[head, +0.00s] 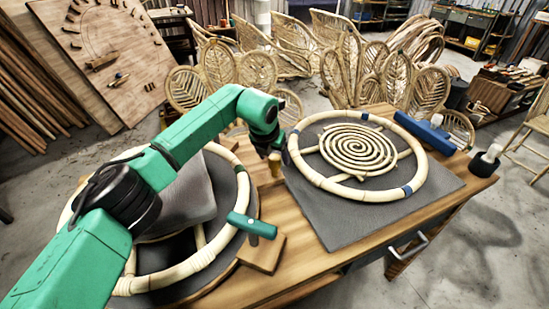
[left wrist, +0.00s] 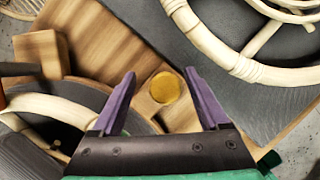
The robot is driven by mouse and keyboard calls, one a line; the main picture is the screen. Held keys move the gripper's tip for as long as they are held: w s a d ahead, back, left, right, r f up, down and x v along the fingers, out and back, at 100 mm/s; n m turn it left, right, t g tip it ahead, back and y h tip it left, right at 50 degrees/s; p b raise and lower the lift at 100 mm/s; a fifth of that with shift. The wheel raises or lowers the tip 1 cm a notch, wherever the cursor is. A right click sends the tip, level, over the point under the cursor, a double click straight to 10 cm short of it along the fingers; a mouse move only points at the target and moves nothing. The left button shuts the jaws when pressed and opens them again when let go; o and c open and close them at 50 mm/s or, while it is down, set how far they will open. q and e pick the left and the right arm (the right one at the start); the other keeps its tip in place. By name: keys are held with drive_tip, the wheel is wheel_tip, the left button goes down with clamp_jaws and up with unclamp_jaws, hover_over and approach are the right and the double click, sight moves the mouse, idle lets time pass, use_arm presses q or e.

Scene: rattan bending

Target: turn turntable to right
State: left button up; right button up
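The turntable is a dark round disc (head: 243,200) on the left of the bench, bearing a pale rattan ring (head: 190,265) and grey cloth. My left arm crosses over it in the head view. A short wooden peg with a round yellow top (head: 276,163) stands at its far right edge; it also shows in the left wrist view (left wrist: 165,88), on a light wooden piece. My left gripper (left wrist: 163,88) is open, its purple fingers on either side of the peg from above. I cannot tell whether they touch it. In the head view its fingers are mostly hidden. My right gripper is not in view.
A rattan ring with a spiral (head: 357,150) lies on a grey mat (head: 440,185) to the right. A blue tool (head: 425,133) lies at the bench's far right.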

use_arm(q)
drive_tip(key=b+v, duration=0.1)
drive_tip(key=v, duration=1.3)
drive_tip(key=shift+r, duration=0.15)
